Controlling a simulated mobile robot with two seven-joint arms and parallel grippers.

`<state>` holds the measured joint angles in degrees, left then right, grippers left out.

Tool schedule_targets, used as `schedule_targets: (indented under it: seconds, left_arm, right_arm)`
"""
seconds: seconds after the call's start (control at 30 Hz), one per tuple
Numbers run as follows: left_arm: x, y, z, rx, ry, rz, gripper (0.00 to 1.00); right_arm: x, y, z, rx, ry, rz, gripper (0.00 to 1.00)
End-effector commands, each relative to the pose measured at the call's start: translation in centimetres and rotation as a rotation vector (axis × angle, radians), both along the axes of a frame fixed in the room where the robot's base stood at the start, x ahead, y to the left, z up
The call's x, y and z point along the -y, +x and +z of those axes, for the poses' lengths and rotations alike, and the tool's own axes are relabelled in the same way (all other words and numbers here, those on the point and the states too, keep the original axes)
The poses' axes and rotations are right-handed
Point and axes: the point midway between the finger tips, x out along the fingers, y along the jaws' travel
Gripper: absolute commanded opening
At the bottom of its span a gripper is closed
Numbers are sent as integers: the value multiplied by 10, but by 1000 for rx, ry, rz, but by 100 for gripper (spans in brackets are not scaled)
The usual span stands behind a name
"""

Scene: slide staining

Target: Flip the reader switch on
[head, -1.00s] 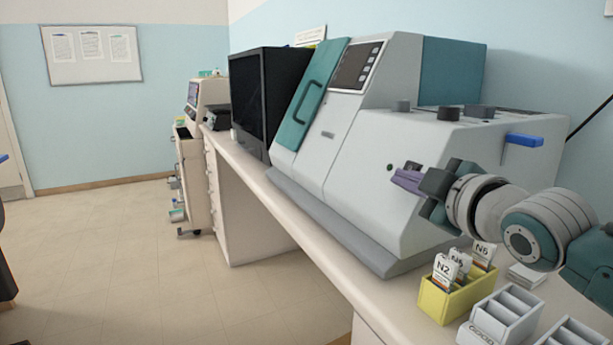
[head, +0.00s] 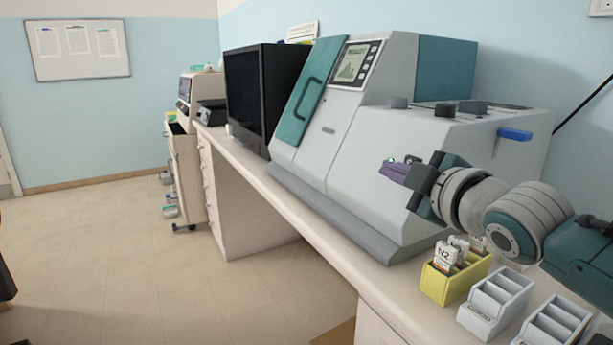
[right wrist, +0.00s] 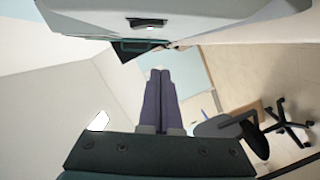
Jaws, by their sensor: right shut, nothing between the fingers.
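The reader (head: 370,140) is a large grey and teal machine on the bench. Its screen (head: 354,62) is lit and shows a graph. In the right wrist view, a small dark switch (right wrist: 148,23) with a pale and reddish middle sits on a grey face near the top. My right gripper (head: 392,172) is shut and empty in front of the reader's right part. Its purple fingers (right wrist: 159,100) point toward that face, and the switch is hidden in the head view. My left gripper is out of view.
On the bench below my right arm stand a yellow slide box (head: 455,280) holding labelled slides and grey racks (head: 496,303). A black monitor (head: 262,95) stands left of the reader. A blue lever (head: 515,134) sticks out at the reader's right.

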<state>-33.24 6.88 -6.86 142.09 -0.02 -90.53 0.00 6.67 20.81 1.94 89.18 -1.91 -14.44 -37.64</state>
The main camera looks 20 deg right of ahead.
Motion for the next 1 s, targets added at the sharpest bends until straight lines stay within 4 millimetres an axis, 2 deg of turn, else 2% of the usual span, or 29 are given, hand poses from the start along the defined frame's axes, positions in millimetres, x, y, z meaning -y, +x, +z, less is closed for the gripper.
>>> schedule_targets:
  seconds: [0.03, 0.2, 0.4, 0.6, 1.0]
  left_arm:
    - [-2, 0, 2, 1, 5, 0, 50]
    - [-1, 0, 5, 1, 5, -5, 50]
    - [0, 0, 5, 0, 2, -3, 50]
    - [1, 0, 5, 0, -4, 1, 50]
    - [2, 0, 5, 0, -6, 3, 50]
  right_arm:
    - [-3, -15, -3, -10, 1, 1, 0]
    - [-8, -51, 0, -8, 0, 0, 0]
    - [-12, -81, 2, -8, 1, 0, 0]
    - [-14, -93, 4, -6, 1, -1, 0]
    - [-14, -94, 5, -6, 1, 0, 0]
